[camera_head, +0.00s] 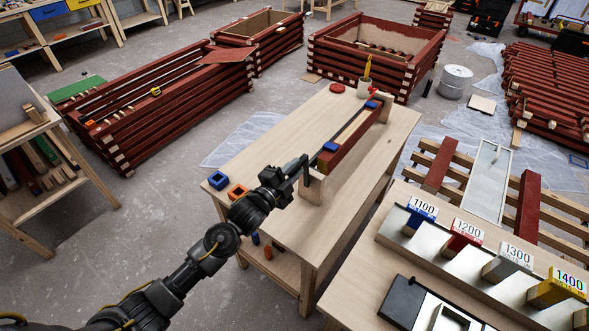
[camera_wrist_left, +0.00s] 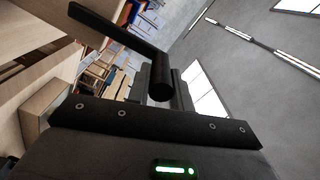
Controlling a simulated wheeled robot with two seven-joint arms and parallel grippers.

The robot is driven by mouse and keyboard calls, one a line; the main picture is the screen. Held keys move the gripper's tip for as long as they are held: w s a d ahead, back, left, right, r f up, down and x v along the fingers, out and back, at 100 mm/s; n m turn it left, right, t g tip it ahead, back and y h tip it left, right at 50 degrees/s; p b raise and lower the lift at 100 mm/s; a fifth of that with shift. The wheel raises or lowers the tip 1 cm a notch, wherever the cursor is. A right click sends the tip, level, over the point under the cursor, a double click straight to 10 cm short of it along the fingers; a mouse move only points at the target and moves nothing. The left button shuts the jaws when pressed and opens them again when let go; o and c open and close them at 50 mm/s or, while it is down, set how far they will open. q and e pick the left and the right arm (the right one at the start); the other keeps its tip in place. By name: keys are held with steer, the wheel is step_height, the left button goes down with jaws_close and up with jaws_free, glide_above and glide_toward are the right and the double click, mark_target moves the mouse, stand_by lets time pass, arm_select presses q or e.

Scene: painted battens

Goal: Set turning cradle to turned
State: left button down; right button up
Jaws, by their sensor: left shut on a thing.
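The turning cradle stands on the light wooden table (camera_head: 262,205), with wooden end supports, the near one (camera_head: 312,187) beside my gripper. A red-brown batten (camera_head: 352,143) lies lengthwise in it, with blue clamps (camera_head: 331,147) along it. My left gripper (camera_head: 298,172) is at the cradle's near end, shut on a black crank handle. In the left wrist view the handle (camera_wrist_left: 161,84) sits between the jaws, and its dark arm (camera_wrist_left: 110,33) runs to the upper left. The jaws partly hide the handle. My right gripper is not in view.
A blue block (camera_head: 218,180) and an orange block (camera_head: 238,192) lie at the table's left edge. At right are a bench with numbered slots (camera_head: 465,238) and a rack with red battens (camera_head: 527,205).

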arm_select(q)
steer(key=shift+s+d+f, duration=0.15)
steer(key=shift+f, duration=0.05)
steer(key=c, duration=1.3)
jaws_free()
steer(key=shift+r, duration=0.1)
steer(key=shift+o, duration=0.2)
steer(key=shift+s+a, duration=0.1)
steer(key=shift+a, duration=0.1)
steer(key=b+v, duration=0.2)
steer(key=v, duration=0.8)
steer(key=shift+s+b, duration=0.25)
steer(key=shift+b, duration=0.1)
